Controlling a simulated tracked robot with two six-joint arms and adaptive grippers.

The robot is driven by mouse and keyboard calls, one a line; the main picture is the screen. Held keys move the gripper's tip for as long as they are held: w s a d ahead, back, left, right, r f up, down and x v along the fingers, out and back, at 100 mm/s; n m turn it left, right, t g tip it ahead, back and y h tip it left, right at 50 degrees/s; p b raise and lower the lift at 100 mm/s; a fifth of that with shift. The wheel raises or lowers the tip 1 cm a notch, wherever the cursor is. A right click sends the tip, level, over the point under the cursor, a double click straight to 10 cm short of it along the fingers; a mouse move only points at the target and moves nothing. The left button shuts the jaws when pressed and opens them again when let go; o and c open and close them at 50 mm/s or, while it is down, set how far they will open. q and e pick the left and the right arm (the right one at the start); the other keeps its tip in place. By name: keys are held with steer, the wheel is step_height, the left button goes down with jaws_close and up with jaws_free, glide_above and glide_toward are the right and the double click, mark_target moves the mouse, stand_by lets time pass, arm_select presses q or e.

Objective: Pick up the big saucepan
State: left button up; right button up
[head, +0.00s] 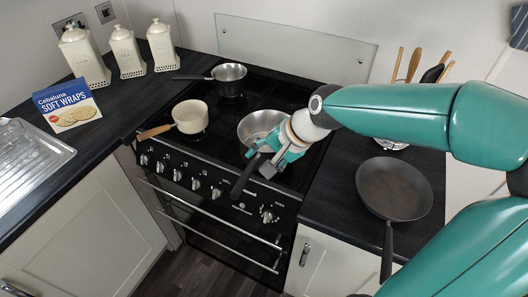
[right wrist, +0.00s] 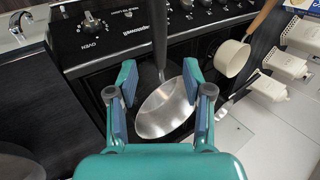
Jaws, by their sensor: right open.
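The big saucepan (head: 258,122) is a shiny steel pan on the front right of the black hob, partly hidden by my right gripper. Its dark handle (head: 245,176) points over the front edge of the cooker. My right gripper (head: 262,160) is over the handle side of the pan. In the right wrist view, my right gripper (right wrist: 160,78) is open, its two fingers apart. The handle (right wrist: 159,38) and the pan bowl (right wrist: 165,112) show between and beyond the fingers; I cannot tell whether they touch. My left gripper is not in view.
A cream saucepan (head: 190,117) and a small steel saucepan (head: 229,78) stand left on the hob. A dark frying pan (head: 394,188) lies on the right worktop, below my right arm. A utensil holder (head: 391,144) stands behind it. Canisters (head: 84,55) line the left back.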

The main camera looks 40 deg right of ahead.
mark_target(251, 170)
steer(key=shift+s+p+x, duration=0.15)
steer(key=shift+p+x, duration=0.05)
steer(key=shift+x, duration=1.75)
steer(key=shift+s+p+x, duration=0.1)
steer(key=shift+p+x, duration=0.1)
steer(key=shift+x, duration=1.75)
steer(key=shift+a+f, duration=0.15)
jaws_close()
